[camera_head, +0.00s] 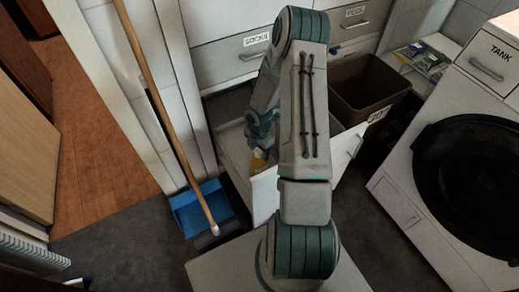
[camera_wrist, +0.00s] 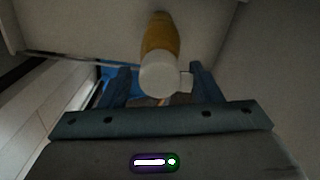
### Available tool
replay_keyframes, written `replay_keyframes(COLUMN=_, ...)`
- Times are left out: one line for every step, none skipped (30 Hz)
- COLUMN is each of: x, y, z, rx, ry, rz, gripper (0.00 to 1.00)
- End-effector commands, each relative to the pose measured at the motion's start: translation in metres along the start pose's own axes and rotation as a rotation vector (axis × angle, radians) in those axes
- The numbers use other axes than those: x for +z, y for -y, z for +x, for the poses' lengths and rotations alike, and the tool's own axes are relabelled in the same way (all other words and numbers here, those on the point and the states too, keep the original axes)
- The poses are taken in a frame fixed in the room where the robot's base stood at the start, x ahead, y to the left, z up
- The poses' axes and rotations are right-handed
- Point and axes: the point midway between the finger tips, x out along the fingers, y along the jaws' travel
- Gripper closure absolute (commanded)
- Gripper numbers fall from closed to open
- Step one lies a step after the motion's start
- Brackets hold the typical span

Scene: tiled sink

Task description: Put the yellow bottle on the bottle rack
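The yellow bottle (camera_wrist: 160,32) has a white cap, which points toward the camera in the wrist view. In the head view only a small yellow part of it (camera_head: 259,160) shows, low inside the open white drawer (camera_head: 265,190). My gripper (camera_wrist: 158,72) is open, with its blue fingers apart on either side of the bottle's cap end. Whether a finger touches it I cannot tell. In the head view my gripper (camera_head: 262,128) is just above the bottle, partly behind my arm. I cannot make out a bottle rack in either view.
A brown bin (camera_head: 365,85) stands right of my arm. A washing machine (camera_head: 470,175) is at the right. A broom (camera_head: 165,110) and a blue dustpan (camera_head: 200,207) are at the left. Closed labelled drawers (camera_head: 235,62) are behind. The drawer walls are close around my gripper.

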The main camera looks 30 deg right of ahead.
Motion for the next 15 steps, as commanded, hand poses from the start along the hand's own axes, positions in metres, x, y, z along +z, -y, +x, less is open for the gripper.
replay_keyframes(x=0.000, y=0.000, z=0.000, rx=0.000, ry=0.000, rz=0.000, gripper=0.42)
replay_keyframes(x=0.000, y=0.000, z=0.000, rx=0.000, ry=0.000, rz=0.000, gripper=0.42)
replay_keyframes(x=0.000, y=0.000, z=-0.001, rx=0.000, ry=0.000, rz=0.000, gripper=0.42)
replay_keyframes(x=0.000, y=0.000, z=-0.003, rx=0.000, ry=0.000, rz=0.000, gripper=0.42)
replay_keyframes(x=0.000, y=0.000, z=-0.005, rx=0.000, ry=0.000, rz=0.000, gripper=0.42)
replay_keyframes(x=0.001, y=0.000, z=-0.009, rx=0.001, ry=0.001, rz=0.001, gripper=0.42)
replay_keyframes(x=0.001, y=0.000, z=-0.013, rx=0.002, ry=0.001, rz=0.002, gripper=0.42)
replay_keyframes(x=0.001, y=0.000, z=-0.017, rx=0.002, ry=0.000, rz=0.002, gripper=0.42)
replay_keyframes(x=0.001, y=0.000, z=-0.025, rx=0.002, ry=0.001, rz=0.002, gripper=0.42)
replay_keyframes(x=0.001, y=0.000, z=-0.031, rx=0.003, ry=0.001, rz=0.001, gripper=0.42)
replay_keyframes(x=0.001, y=0.000, z=-0.038, rx=0.003, ry=0.001, rz=0.001, gripper=0.42)
replay_keyframes(x=0.001, y=0.000, z=-0.048, rx=0.003, ry=0.002, rz=0.001, gripper=0.42)
replay_keyframes(x=0.001, y=0.000, z=-0.054, rx=0.003, ry=0.002, rz=0.002, gripper=0.42)
replay_keyframes(x=0.001, y=-0.001, z=-0.061, rx=0.004, ry=0.002, rz=0.003, gripper=0.42)
replay_keyframes(x=0.001, y=0.000, z=-0.070, rx=0.003, ry=0.002, rz=0.002, gripper=0.42)
